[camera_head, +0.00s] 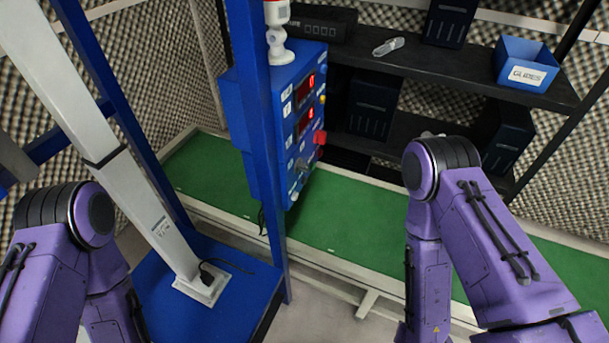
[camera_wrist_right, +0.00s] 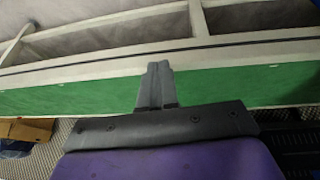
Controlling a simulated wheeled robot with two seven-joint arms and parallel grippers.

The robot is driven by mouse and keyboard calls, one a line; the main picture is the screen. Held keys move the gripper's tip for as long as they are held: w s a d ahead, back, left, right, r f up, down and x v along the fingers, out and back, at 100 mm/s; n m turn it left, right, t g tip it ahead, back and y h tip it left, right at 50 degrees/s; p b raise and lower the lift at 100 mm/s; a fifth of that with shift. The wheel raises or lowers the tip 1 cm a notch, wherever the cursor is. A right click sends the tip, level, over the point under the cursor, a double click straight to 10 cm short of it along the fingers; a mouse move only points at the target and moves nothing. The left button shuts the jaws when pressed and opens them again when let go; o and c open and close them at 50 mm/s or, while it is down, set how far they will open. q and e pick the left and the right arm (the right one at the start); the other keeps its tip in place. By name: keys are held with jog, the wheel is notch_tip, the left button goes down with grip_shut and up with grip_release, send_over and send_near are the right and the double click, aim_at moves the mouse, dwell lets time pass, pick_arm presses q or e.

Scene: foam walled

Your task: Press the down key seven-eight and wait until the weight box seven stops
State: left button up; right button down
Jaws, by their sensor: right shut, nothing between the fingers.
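The blue control box (camera_head: 297,110) is mounted on a blue post in the middle of the head view. Its face has two red digital displays, the upper (camera_head: 305,89) and the lower (camera_head: 305,122), small labels, and a red part (camera_head: 319,137) at its right edge. The key markings are too small to read. No weight box marked seven can be made out. My right gripper (camera_wrist_right: 155,72) is shut and empty in the right wrist view, over the green surface and apart from the control box. My left gripper is outside both views; only my left arm shows.
A blue frame with a pale column (camera_head: 140,190) stands at left on a blue base (camera_head: 215,290). A green-topped bench (camera_head: 350,225) runs behind. A black shelf (camera_head: 450,70) holds dark boxes, clear glasses (camera_head: 388,46) and a blue bin labelled for glasses (camera_head: 524,66).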

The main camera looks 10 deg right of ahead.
jog(key=w+a+f+m+t+y+b, duration=0.25)
jog(key=w+a+m+y+b, duration=0.3)
jog(key=w+a+m, duration=0.65)
pick_arm(q)
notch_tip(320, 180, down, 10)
jog(key=b, duration=0.4)
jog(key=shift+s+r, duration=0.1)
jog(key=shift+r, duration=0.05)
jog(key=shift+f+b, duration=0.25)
jog(key=shift+b, duration=0.15)
pick_arm(e)
jog(key=w+d+r+m+t, duration=0.1)
jog(key=w+r+m+t, duration=0.3)
jog(key=w+r, duration=0.5)
jog(key=w+d+r+m+t+y, duration=0.1)
jog(key=w+r+m+t, duration=0.3)
jog(key=w+r, duration=0.5)
jog(key=shift+w+d+r+m, duration=0.25)
jog(key=shift+w+d+m, duration=0.35)
jog(key=shift+w, duration=0.65)
jog(key=shift+a+t, duration=0.1)
jog(key=shift+t, duration=0.15)
